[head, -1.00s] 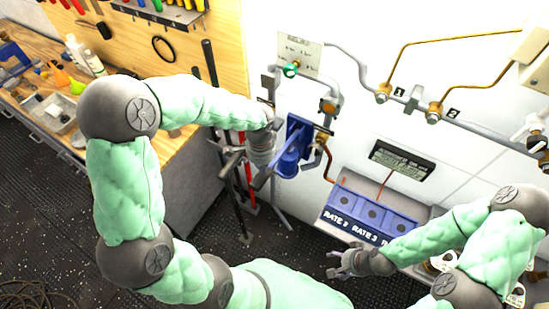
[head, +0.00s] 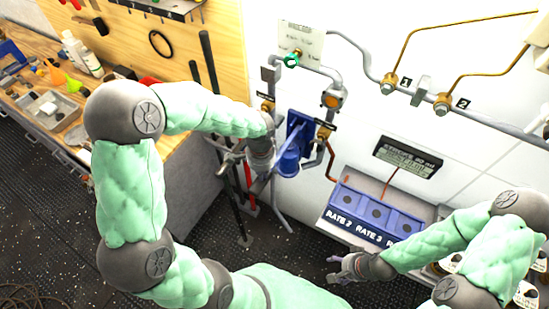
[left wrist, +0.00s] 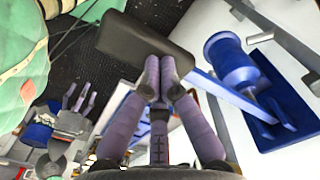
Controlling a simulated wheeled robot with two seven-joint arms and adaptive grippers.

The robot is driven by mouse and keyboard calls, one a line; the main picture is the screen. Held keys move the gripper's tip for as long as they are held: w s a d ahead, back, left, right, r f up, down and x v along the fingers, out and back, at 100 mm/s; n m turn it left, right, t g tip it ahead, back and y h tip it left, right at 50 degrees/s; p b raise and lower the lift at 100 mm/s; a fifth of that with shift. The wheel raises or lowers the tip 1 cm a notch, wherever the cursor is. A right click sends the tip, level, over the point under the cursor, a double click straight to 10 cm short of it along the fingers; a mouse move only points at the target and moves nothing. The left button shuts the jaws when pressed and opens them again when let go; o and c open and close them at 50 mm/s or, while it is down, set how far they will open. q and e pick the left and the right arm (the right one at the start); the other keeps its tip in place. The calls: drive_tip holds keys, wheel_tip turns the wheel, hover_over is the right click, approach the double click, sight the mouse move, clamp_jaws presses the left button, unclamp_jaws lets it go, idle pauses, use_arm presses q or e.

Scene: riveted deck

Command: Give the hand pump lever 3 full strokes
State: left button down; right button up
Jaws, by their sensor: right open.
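The hand pump (head: 291,160) is a blue body on a blue wall plate, also at the right of the left wrist view (left wrist: 230,62). Its blue lever (left wrist: 222,88) runs to a thick black grip (left wrist: 140,40). My left gripper (left wrist: 162,78) has its fingertips close together, right at the grip's lower edge, seemingly touching it. The grip crosses beyond the tips and does not appear between the fingers. In the head view my left wrist hides this contact. My right gripper (head: 338,268) is open and empty below the blue rate panel, away from the pump.
The blue rate panel (head: 368,213) sits right of the pump, with a display (head: 408,157) above it. Pipes and a green-knobbed valve (head: 291,60) are on the wall. A workbench (head: 60,115) with tools stands left. Long-handled tools (head: 208,62) lean beside the pump.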

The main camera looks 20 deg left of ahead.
use_arm(q)
drive_tip(key=shift+f+b, duration=2.3)
drive_tip(key=shift+f, duration=0.85)
wheel_tip(320, 180, up, 12)
drive_tip(key=p, duration=0.9)
drive_tip(key=shift+r+p, duration=0.15)
drive_tip(key=shift+p, duration=0.15)
wheel_tip(320, 180, up, 5)
drive_tip(key=p, duration=0.3)
drive_tip(key=shift+p, duration=0.4)
